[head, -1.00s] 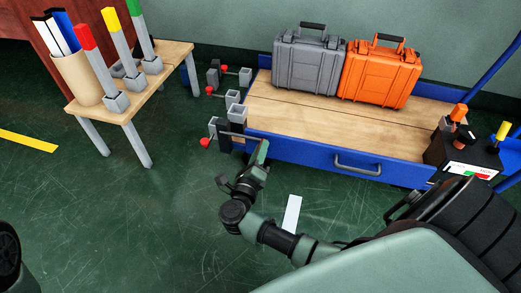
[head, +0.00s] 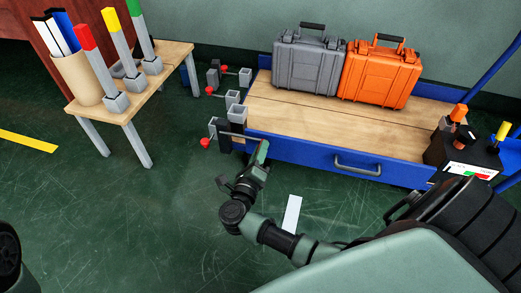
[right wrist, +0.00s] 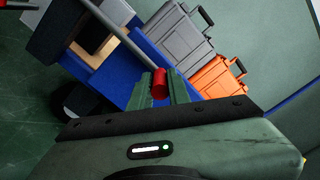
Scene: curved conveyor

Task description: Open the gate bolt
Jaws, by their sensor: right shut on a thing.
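My right gripper (head: 262,150) is at the front left corner of the blue cart. In the right wrist view its green fingers (right wrist: 160,92) are shut on a red knob (right wrist: 159,80). A grey bolt rod (right wrist: 122,36) runs from near this knob toward the upper left. In the head view the bolt rod (head: 238,135) runs from the grey brackets to the gripper, and the held knob is hidden. Another red knob (head: 205,143) shows at the left end of these brackets. I cannot make out my left gripper.
The blue cart (head: 310,153) has a wooden deck with a grey case (head: 308,62) and an orange case (head: 380,75). More brackets with red knobs (head: 209,90) stand at its left. A small wooden table (head: 165,70) stands further left. The floor in front is mostly clear.

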